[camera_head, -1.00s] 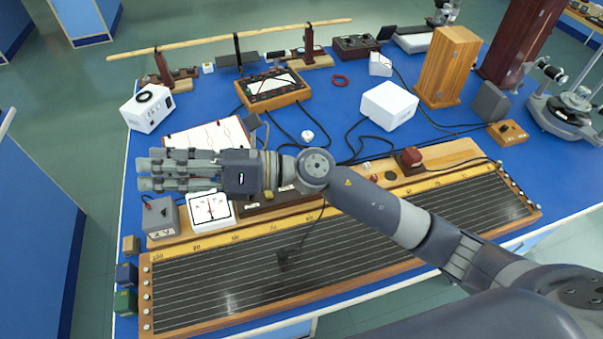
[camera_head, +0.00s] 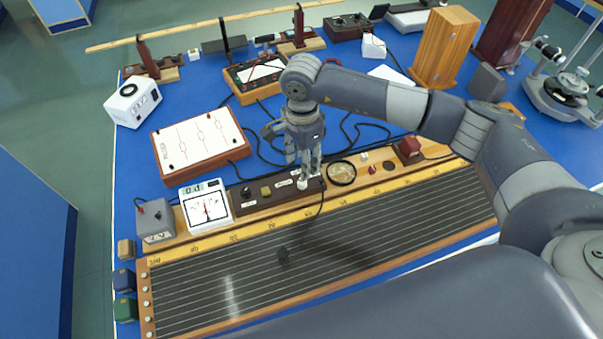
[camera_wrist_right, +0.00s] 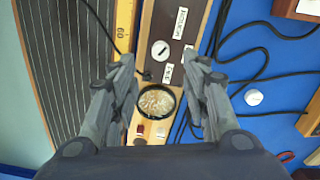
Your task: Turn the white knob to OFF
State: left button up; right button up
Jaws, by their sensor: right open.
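The white knob (camera_wrist_right: 160,50) sits on a dark brown panel (camera_wrist_right: 166,18) with white labels; it carries a dark pointer mark. The label print is too small to read surely. In the head view the white knob (camera_head: 302,184) shows at the panel's right end, just below my fingers. My right gripper (camera_head: 308,174) points down over that end. In the right wrist view my right gripper (camera_wrist_right: 160,62) is open, with a finger on either side of the knob, apart from it. Its height above the knob is hard to judge. My left gripper is not in view.
A black-rimmed round glass (camera_head: 341,172) lies right of the panel, near a red block (camera_head: 408,147). A white meter (camera_head: 206,206) stands left. The long wire board (camera_head: 320,245) lies in front. Black cables (camera_head: 262,150) run behind. A black knob (camera_head: 246,192) is on the panel.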

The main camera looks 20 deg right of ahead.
aim_at(302, 183)
notch_tip(302, 183, down, 8)
jog(key=shift+r+p, duration=0.1)
jog(key=shift+p, duration=0.95)
jog(key=shift+c, duration=0.6)
grip_shut()
